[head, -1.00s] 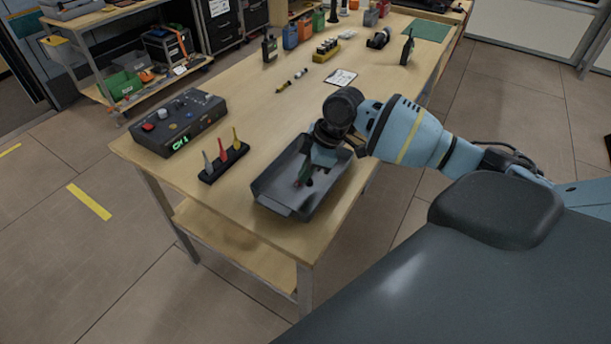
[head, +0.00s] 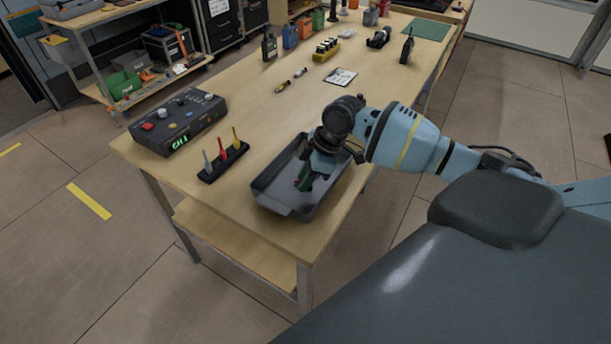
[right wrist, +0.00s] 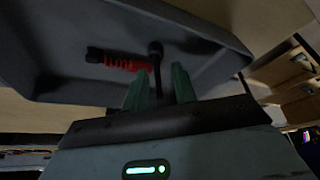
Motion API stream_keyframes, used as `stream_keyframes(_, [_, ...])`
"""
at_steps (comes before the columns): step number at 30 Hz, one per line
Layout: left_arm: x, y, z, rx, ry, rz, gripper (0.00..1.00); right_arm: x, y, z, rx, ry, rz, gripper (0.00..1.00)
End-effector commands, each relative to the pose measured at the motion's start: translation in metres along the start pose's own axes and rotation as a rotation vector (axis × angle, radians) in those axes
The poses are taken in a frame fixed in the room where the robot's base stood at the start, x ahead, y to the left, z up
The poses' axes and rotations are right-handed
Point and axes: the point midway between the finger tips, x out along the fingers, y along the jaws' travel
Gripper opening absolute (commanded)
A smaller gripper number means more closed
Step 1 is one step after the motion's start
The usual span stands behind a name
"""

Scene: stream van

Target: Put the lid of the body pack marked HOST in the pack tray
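The grey tray (head: 262,191) lies on the near end of the wooden table. My right gripper (head: 305,182) reaches down into it from the right. In the right wrist view its two green fingers (right wrist: 160,88) stand apart, with a gap between them. Just beyond the fingertips lie a red-and-black tool-like piece (right wrist: 127,64) and a dark rod with a round end (right wrist: 155,47) in the tray (right wrist: 60,78). I cannot tell whether the rod passes between the fingers. No HOST marking is readable, and I cannot make out the lid. My left gripper is out of view.
A control box (head: 178,122) and a stand with several coloured tools (head: 223,163) are left of the tray. Beyond lie a clipboard (head: 341,77), a dark radio-like device (head: 269,47) and another with an antenna (head: 407,50). The table's middle is mostly clear.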

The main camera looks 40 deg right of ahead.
Motion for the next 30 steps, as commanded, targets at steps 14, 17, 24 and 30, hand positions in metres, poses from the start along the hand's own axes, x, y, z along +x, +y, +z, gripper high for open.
stream_keyframes(14, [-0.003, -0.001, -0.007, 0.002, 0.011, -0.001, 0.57, -0.074, 0.001, -0.002, -0.001, 0.001, 0.004, 0.27])
stream_keyframes(17, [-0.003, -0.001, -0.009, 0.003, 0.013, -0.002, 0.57, -0.092, 0.001, -0.001, 0.0, 0.0, 0.004, 0.27])
stream_keyframes(24, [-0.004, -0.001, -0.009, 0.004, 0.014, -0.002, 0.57, -0.118, 0.001, -0.001, 0.0, 0.001, 0.001, 0.27])
stream_keyframes(30, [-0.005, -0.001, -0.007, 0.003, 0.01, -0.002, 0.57, -0.123, 0.0, -0.001, 0.0, 0.0, -0.001, 0.27])
